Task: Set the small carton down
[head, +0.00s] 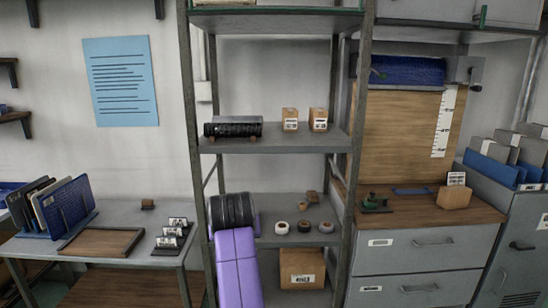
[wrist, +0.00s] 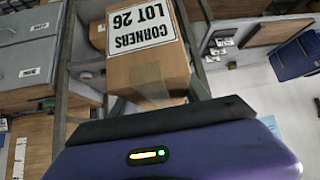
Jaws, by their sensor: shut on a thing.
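The small carton (wrist: 147,72) is brown cardboard with a white label reading "CORNERS LOT 26", upside down in the wrist view. It sits close in front of my gripper (wrist: 152,104), which is shut on it. In the head view my purple arm and black ribbed wrist stand before the lower shelf and hide the held carton and the fingertips. I cannot tell whether the carton touches any surface.
The shelf rack (head: 275,143) holds a black ribbed case (head: 233,128) and two little cartons (head: 290,119) above. The lower shelf has several small round items (head: 304,226). A larger carton (head: 302,268) stands beneath. A labelled box (head: 454,198) sits on the right counter.

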